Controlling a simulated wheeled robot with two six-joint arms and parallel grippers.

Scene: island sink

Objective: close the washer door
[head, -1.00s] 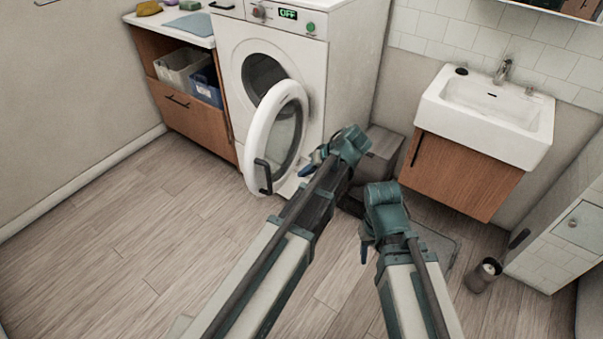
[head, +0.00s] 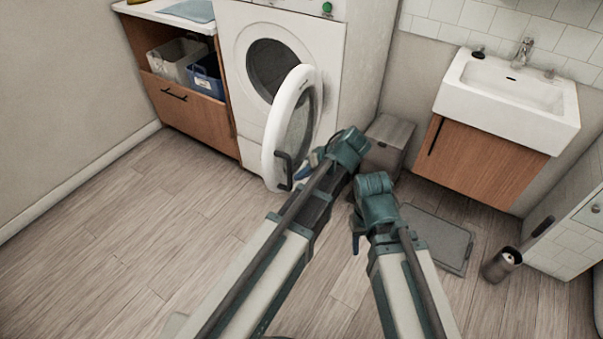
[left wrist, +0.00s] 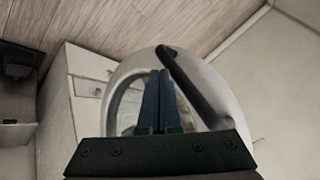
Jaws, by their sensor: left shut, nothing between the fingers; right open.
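The white front-loading washer (head: 233,100) stands against the back wall. Its round door (head: 272,140) hangs open, swung out toward me, with a dark handle (head: 285,170) on its rim. My left gripper (head: 303,171) is shut and empty, close beside the handle side of the door; contact cannot be told. In the left wrist view, its blue closed fingers (left wrist: 157,98) point across the door's rim and glass, with the dark handle (left wrist: 196,90) just to their right. My right gripper (head: 356,243) is open, lower and to the right, away from the door; its fingers are mostly hidden.
A wooden cabinet (head: 190,125) with bins is left of the washer. A grey box (head: 388,145) stands right of it, near a sink (head: 510,100) on a wooden unit. A flat grey scale or mat (head: 435,238) and a small bin (head: 502,264) are on the floor. The left floor is clear.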

